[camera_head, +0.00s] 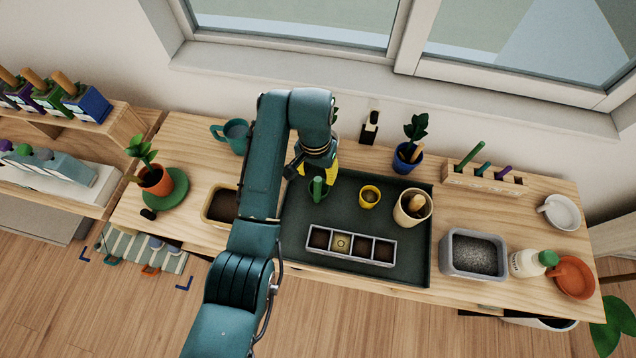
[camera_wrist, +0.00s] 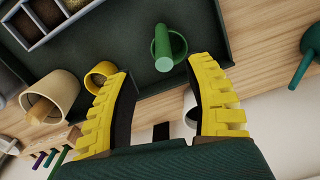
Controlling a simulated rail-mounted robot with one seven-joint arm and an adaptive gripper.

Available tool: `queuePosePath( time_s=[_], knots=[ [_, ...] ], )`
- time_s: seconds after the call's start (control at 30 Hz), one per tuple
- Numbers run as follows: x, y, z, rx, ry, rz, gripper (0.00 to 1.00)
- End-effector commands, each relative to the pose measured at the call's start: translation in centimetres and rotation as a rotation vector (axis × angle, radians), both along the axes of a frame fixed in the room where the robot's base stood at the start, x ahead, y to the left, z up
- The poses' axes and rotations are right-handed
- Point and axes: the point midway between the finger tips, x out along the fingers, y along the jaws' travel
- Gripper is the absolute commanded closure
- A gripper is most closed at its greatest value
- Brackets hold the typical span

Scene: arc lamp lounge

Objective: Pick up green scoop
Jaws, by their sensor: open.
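The green scoop (camera_head: 317,188) stands on the dark green tray (camera_head: 418,267) near its back left part, with its handle pointing up. In the wrist view the scoop (camera_wrist: 163,50) shows just beyond and between my fingertips, its handle pointing toward the camera. My gripper (camera_head: 331,168) is open with yellow fingers, close above and behind the scoop in the head view. In the wrist view the gripper (camera_wrist: 164,72) has its fingers apart and nothing held between them. My arm hides part of the tray's left side.
A yellow cup (camera_head: 370,196) and a cream pot (camera_head: 412,208) stand right of the scoop. A sectioned seed tray (camera_head: 351,246) lies in front. A potted plant (camera_head: 407,157) stands behind the tray, and a teal watering can (camera_head: 235,135) at the back left.

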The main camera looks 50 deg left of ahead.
Motion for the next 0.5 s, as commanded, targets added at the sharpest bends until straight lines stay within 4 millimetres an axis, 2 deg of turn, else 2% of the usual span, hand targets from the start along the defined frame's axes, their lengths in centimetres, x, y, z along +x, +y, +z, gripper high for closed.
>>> queuePosePath(
  time_s=[0.03,0.13,0.37,0.5],
  knots=[
    [0.0,-0.1,-1.4,-0.002,0.002,-0.001,0.47],
    [0.1,-0.2,-3.7,-0.002,0.001,-0.001,0.47],
    [0.2,-0.1,-6.3,0.0,-0.001,-0.001,0.47],
    [0.4,0.2,-8.9,0.0,0.001,-0.001,0.47]
  ],
)
